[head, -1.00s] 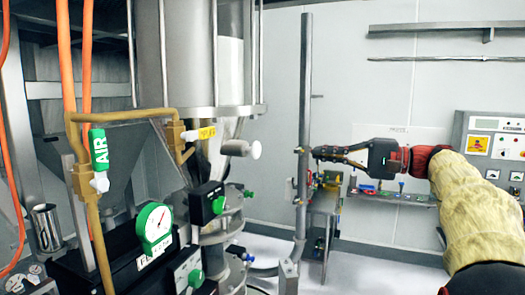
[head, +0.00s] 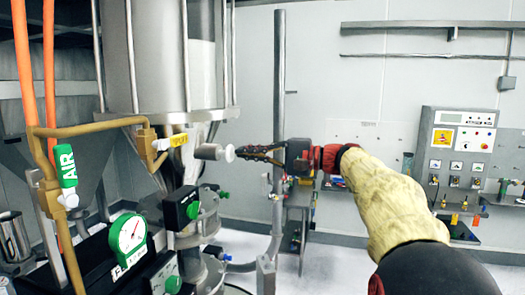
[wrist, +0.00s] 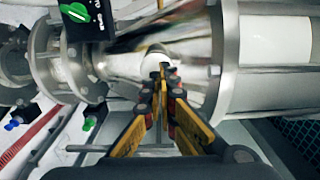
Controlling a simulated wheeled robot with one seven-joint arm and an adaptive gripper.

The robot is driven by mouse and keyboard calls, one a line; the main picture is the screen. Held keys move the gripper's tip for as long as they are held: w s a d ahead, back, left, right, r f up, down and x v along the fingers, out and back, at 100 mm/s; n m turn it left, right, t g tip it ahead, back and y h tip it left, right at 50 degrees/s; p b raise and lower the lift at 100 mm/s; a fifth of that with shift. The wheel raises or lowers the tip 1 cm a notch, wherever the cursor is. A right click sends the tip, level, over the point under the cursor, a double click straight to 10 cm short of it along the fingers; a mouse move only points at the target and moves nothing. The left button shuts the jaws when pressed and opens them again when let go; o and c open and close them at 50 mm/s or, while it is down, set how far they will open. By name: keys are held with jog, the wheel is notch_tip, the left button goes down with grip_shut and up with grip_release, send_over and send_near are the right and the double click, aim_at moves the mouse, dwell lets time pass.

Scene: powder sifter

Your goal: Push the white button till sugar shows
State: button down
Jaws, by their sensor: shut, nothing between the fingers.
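The white button (head: 230,153) is a round disc on the end of a short grey cylinder below the steel hopper. In the wrist view the button (wrist: 156,60) is just beyond my fingertips, partly hidden by them. My gripper (head: 240,152) is shut and empty, its tips pointing left at the button's face. It also shows in the wrist view (wrist: 164,76), with yellow and black fingers meeting at the tips. The tips are at or very close to the button; I cannot tell whether they touch. I cannot make out any sugar.
The steel hopper (head: 160,60) stands above the button. A brown pipe with a yellow-tagged valve (head: 178,141), a green-rimmed gauge (head: 128,238) and black switch boxes (head: 182,207) crowd the left. A grey post (head: 279,100) stands behind my gripper. A control panel (head: 461,145) is at right.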

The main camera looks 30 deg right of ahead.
aim_at(232, 152)
jog(key=shift+w+a, duration=0.35)
jog(key=shift+b+x, duration=0.4)
jog(key=shift+x, duration=0.75)
